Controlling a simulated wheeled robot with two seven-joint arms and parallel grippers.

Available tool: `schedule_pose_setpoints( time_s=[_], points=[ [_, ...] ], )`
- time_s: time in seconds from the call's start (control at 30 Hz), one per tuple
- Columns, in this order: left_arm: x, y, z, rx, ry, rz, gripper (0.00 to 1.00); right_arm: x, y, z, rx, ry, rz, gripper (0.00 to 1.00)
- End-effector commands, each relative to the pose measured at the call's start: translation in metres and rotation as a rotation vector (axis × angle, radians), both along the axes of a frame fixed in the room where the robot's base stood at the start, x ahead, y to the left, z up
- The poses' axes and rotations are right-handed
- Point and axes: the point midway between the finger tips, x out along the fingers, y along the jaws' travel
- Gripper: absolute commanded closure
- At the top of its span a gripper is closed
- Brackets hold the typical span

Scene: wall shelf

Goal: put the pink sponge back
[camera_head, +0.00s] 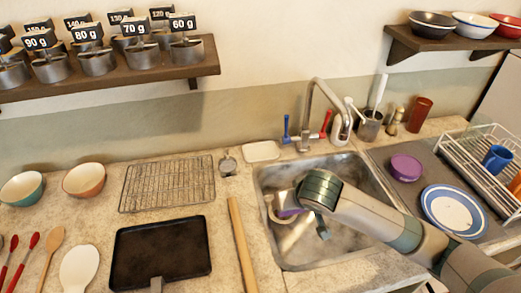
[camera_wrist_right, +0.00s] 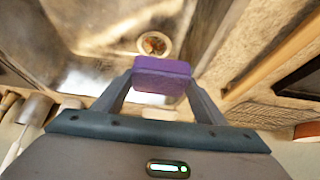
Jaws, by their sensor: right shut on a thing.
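The sponge (camera_wrist_right: 163,68) looks purple on its broad face and paler underneath in the wrist view. My right gripper (camera_wrist_right: 163,82) is shut on it, one finger at each end. In the head view, a small purple part of the sponge (camera_head: 290,213) shows beside my right wrist, over the sink (camera_head: 345,172). My wrist hides most of the gripper there. The sink drain (camera_wrist_right: 153,44) shows beyond the sponge in the wrist view. My left gripper is not in view.
A pale, empty dish (camera_head: 262,151) lies behind the sink, left of the faucet (camera_head: 312,110). A rolling pin (camera_head: 242,245) lies left of the sink. A purple bowl (camera_head: 406,167), a plate (camera_head: 455,209) and a dish rack (camera_head: 475,165) are on the right.

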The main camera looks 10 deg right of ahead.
Motion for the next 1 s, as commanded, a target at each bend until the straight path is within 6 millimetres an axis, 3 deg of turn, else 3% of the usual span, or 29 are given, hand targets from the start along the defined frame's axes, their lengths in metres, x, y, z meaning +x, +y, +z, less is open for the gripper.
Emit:
schedule_pose_setpoints(
  time_s=[0.03,0.37,0.7,1.0],
  points=[
    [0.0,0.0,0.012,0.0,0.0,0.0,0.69,0.013,0.002,0.012,0.0,-0.001,-0.002,0.53],
    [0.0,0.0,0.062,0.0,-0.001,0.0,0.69,0.112,0.012,0.062,-0.003,-0.002,-0.009,0.53],
    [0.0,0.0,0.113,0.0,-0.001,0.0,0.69,0.208,0.021,0.125,0.001,-0.002,-0.007,0.53],
    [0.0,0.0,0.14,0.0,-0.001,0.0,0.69,0.259,0.026,0.162,0.003,-0.003,-0.001,0.53]
  ],
)
